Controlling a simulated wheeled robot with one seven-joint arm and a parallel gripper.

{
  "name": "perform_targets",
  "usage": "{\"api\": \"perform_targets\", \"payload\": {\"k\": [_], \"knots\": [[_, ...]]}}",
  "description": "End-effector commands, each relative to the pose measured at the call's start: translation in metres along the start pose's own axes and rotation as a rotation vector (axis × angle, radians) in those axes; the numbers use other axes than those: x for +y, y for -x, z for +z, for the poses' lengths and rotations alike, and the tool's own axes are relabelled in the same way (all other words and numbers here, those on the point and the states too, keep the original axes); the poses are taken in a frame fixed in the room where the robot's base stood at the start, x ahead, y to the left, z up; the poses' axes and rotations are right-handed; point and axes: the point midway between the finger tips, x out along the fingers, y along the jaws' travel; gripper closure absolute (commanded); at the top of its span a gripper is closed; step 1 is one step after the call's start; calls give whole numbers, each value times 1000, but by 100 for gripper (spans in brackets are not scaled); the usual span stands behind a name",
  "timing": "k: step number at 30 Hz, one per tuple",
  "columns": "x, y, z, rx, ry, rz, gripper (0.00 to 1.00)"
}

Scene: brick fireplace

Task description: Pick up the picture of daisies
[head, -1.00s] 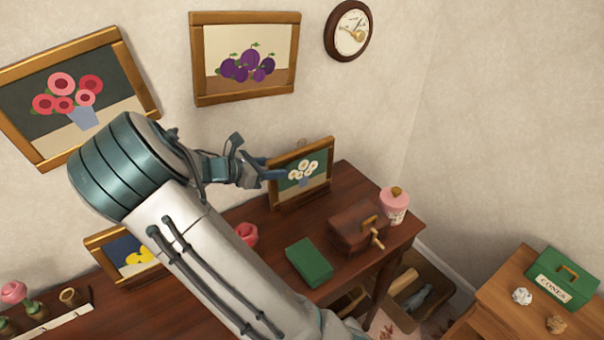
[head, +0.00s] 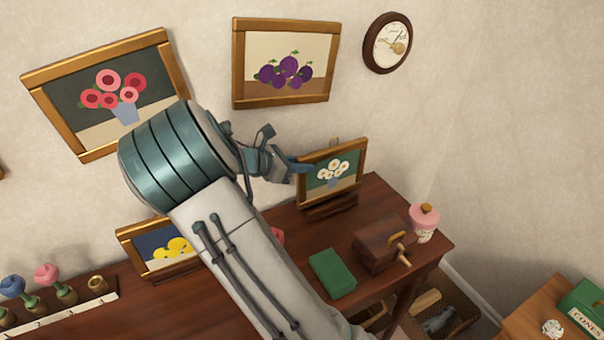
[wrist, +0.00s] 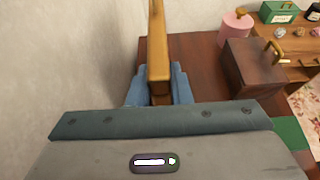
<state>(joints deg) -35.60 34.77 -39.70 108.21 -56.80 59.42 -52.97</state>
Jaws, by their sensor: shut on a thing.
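The picture of daisies (head: 333,172), white flowers on dark green in a gold-brown wooden frame, is upright over the dark desk in the head view. My gripper (head: 300,166) is shut on the left edge of its frame. In the wrist view the frame (wrist: 158,50) shows edge-on between the two blue fingers of my gripper (wrist: 160,90). A dark wooden stand (head: 332,205) shows below the frame, which appears slightly raised from it. The fingertips are partly hidden in both views.
On the desk (head: 300,232) are a green book (head: 332,273), a brown box (head: 383,246), a pink jar (head: 424,222) and a yellow-flower picture (head: 160,248). Flower (head: 108,97) and plum (head: 285,65) pictures and a clock (head: 387,43) hang on the wall behind.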

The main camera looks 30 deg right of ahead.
Motion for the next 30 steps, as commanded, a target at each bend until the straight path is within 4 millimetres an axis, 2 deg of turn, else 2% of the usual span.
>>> {"api": "perform_targets", "payload": {"k": [1, 15, 21, 30], "knots": [[0, 4, 10, 1, -6, 1, 100], [-54, -47, 87, 0, -3, -2, 100], [-65, -57, 104, -1, -1, -1, 100], [-67, -59, 108, -2, 0, 0, 100]]}}
